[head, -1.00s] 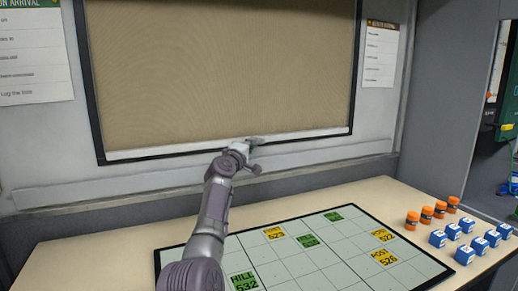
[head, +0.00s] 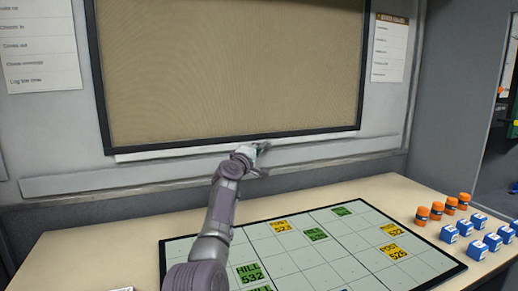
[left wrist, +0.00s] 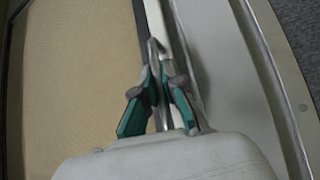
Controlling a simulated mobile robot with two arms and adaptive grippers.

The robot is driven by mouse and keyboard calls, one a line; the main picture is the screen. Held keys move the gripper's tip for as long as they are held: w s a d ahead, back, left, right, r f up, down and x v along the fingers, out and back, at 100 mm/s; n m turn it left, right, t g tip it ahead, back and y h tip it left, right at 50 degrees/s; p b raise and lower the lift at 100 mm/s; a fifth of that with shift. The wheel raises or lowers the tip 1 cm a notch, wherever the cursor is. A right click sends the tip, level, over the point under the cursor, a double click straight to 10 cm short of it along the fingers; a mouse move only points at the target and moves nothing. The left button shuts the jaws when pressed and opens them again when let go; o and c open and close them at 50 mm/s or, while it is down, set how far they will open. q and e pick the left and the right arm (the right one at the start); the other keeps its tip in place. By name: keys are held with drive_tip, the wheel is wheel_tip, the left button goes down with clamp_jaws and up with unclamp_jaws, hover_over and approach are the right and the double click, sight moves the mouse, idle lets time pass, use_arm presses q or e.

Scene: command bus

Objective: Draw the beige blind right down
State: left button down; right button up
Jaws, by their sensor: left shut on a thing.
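The beige blind (head: 230,75) covers the whole window inside its dark frame (head: 362,60). Its pale bottom bar (head: 175,151) now lies just below the frame's lower edge. My left gripper (head: 262,147) is at this bar, right of its middle, shut on it. In the left wrist view, the green and grey fingers (left wrist: 158,50) close together at the bar (left wrist: 180,60), with the beige fabric (left wrist: 75,70) to the left. The exact contact is partly hidden by the fingers. My right gripper is in neither view.
A grey ledge (head: 80,184) runs along the wall below the window. The desk (head: 90,220) holds a gridded board (head: 310,262) with green and yellow tags. Orange pieces (head: 437,210) and blue-white blocks (head: 466,228) stand at the right. Notices (head: 38,45) hang beside the window.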

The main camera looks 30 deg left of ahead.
use_arm(q)
drive_tip(key=c, duration=1.2)
unclamp_jaws()
drive_tip(key=shift+f, duration=0.45)
drive_tip(key=shift+c, duration=0.2)
drive_tip(key=shift+r, duration=0.15)
drive_tip(key=shift+r, duration=0.15)
approach(259, 120)
drive_tip(key=w+r, duration=0.1)
drive_tip(key=w+d+r, duration=0.1)
drive_tip(key=w, duration=0.1)
drive_tip(key=w+d, duration=0.1)
drive_tip(key=shift+w+r, duration=0.4)
drive_tip(key=shift+f, duration=0.1)
